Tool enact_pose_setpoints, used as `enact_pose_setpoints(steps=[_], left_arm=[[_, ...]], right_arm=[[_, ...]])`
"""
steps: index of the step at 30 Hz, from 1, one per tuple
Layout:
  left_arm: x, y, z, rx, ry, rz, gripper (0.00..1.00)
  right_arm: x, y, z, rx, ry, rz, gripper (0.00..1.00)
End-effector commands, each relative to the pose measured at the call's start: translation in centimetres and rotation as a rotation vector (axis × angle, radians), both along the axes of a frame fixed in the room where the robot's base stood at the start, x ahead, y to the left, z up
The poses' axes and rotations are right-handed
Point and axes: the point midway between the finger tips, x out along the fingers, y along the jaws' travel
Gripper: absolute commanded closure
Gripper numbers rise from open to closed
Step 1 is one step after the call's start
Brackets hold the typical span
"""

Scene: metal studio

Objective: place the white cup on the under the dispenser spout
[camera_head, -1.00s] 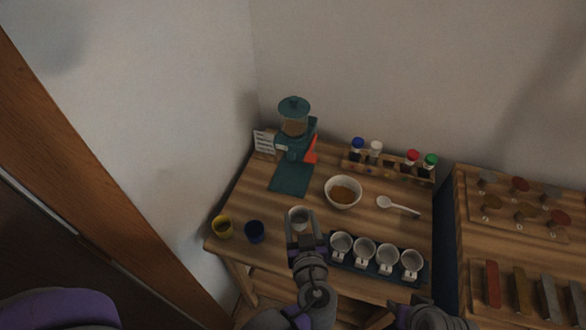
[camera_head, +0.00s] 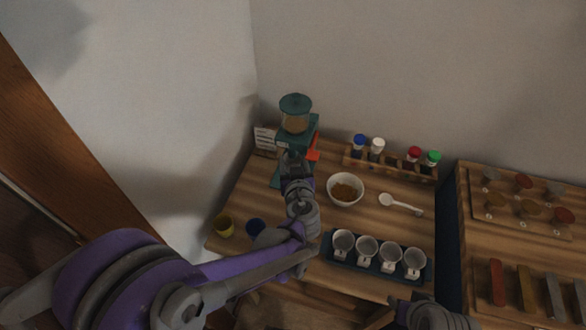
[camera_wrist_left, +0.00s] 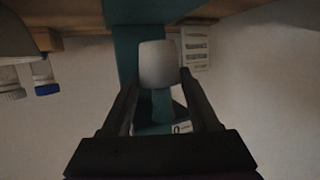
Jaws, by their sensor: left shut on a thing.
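The white cup (camera_wrist_left: 159,65) is between the fingers of my left gripper (camera_wrist_left: 160,88) in the left wrist view, which is shut on it. In the head view my left gripper (camera_head: 292,162) is in front of the teal dispenser (camera_head: 297,127), over its base, and hides the cup. The dispenser has a clear hopper with brown contents. The spout is not clearly visible, so I cannot tell whether the cup is directly under it or touching the base. My right gripper (camera_head: 402,308) shows only partly at the bottom edge; its jaws are unclear.
A bowl of brown contents (camera_head: 345,190) and a white spoon (camera_head: 400,204) lie right of my left arm. A dark tray (camera_head: 375,268) holds several white cups. A rack (camera_head: 390,167) holds capped bottles behind.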

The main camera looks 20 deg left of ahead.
Motion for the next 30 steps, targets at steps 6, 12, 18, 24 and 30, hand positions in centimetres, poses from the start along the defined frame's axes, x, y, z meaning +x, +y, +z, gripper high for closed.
enact_pose_setpoints(steps=[6,12,18,24,30], left_arm=[[0.5,0.2,-1.2,-0.001,0.001,-0.001,0.99],[0.5,0.2,-3.6,0.001,0.0,-0.001,0.99],[0.4,0.2,-3.5,0.0,0.0,-0.001,0.99],[0.4,0.2,-3.9,0.001,0.0,-0.001,0.32],[0.4,0.2,-3.8,0.0,0.0,-0.001,0.09]], right_arm=[[0.0,0.0,-0.4,0.0,0.001,0.0,0.5],[0.0,0.0,-1.2,0.0,0.004,0.0,0.5],[0.0,0.0,-1.1,0.0,0.003,0.0,0.5],[0.0,0.0,-1.3,0.0,0.004,0.0,0.5],[0.0,0.0,-1.3,0.0,0.004,0.0,0.5]])
